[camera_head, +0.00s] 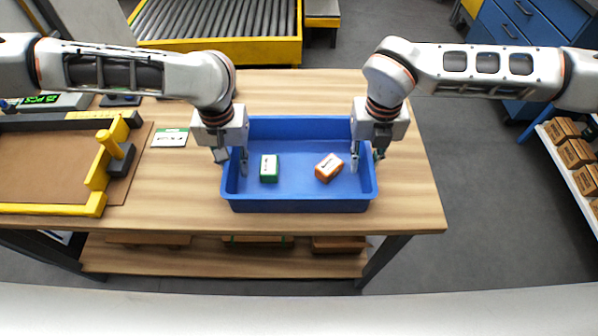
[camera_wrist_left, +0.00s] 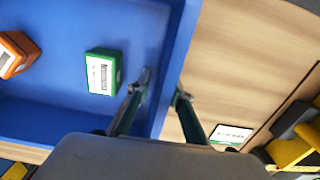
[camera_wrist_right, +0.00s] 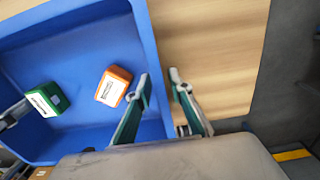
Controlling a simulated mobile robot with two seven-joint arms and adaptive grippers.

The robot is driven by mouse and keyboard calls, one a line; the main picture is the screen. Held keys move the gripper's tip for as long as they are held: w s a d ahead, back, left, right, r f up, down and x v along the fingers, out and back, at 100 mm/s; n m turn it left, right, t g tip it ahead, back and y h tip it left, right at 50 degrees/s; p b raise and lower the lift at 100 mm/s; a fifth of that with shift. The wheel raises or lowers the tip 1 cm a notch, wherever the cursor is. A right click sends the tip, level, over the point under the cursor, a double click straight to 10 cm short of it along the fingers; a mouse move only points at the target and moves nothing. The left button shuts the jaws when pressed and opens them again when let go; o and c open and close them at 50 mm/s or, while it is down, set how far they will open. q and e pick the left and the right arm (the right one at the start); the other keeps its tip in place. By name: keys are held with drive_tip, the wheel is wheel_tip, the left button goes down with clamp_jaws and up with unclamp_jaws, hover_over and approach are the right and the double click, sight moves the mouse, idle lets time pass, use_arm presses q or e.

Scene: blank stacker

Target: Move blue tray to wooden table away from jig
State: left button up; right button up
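The blue tray (camera_head: 300,206) sits flat on the wooden table (camera_head: 410,200). A green box (camera_head: 269,168) and an orange box (camera_head: 328,167) lie inside it. My left gripper (camera_head: 232,160) is at the tray's left wall. In the left wrist view its fingers (camera_wrist_left: 163,85) are apart, one inside the tray and one outside. My right gripper (camera_head: 367,158) straddles the right wall likewise, and its fingers (camera_wrist_right: 159,76) show a gap. Firm contact with either wall is not visible. The yellow-edged jig (camera_head: 50,210) is at the table's left, apart from the tray.
A label card (camera_head: 170,138) lies between jig and tray. A yellow clamp-like part (camera_head: 113,150) stands at the jig's right edge. Bare table lies right of the tray, up to the table edge. A roller conveyor (camera_head: 215,30) is behind, and a shelf with boxes (camera_head: 575,152) is at the far right.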

use_arm(q)
drive_tip(key=shift+d+r, duration=0.1)
idle(0.3)
wheel_tip(320, 180, up, 12)
drive_tip(key=shift+f, duration=0.15)
use_arm(e)
drive_tip(key=shift+r, duration=0.1)
wheel_tip(320, 180, up, 12)
drive_tip(key=shift+f, duration=0.1)
idle(0.4)
drive_tip(key=shift+a, duration=0.1)
idle(0.4)
